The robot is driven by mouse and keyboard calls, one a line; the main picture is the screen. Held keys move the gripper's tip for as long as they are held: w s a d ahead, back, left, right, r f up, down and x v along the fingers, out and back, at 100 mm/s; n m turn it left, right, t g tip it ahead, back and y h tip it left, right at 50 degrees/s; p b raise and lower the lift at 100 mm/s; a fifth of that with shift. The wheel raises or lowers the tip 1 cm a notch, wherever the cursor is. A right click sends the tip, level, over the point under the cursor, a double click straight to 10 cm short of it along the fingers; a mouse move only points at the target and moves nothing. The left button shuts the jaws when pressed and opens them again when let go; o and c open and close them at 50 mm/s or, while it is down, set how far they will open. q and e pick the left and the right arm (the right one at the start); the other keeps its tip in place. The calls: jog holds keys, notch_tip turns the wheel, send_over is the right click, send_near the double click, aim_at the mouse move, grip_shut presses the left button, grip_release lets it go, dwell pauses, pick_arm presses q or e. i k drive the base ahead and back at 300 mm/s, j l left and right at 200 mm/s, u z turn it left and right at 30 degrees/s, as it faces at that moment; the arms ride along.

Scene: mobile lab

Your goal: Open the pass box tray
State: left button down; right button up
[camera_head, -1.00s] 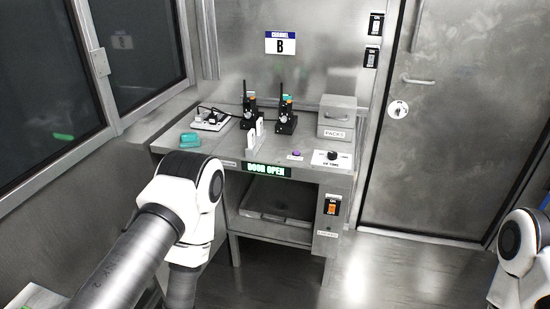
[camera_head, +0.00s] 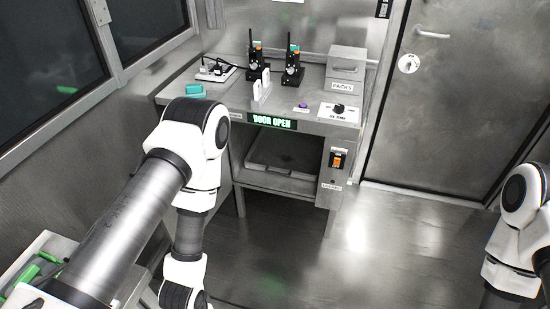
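The pass box (camera_head: 232,176) is a grey metal bench unit against the back wall. An orange-lit switch (camera_head: 337,159) sits on the panel to the right of the opening. My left arm reaches in from the left in front of the unit, and its gripper is out of the picture. My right arm shows at the right edge, and its gripper is also out of the picture.
On the bench top stand two black radios (camera_head: 292,66), a teal block (camera_head: 195,90), a power strip (camera_head: 216,71), a knob plate (camera_head: 338,112) and a PACKS box (camera_head: 345,66). A bin with green items (camera_head: 38,268) is at lower left. The floor before the unit is clear.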

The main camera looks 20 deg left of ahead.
aim_at(278, 152)
jog(key=i+u, duration=0.15)
jog(key=i, duration=0.7)
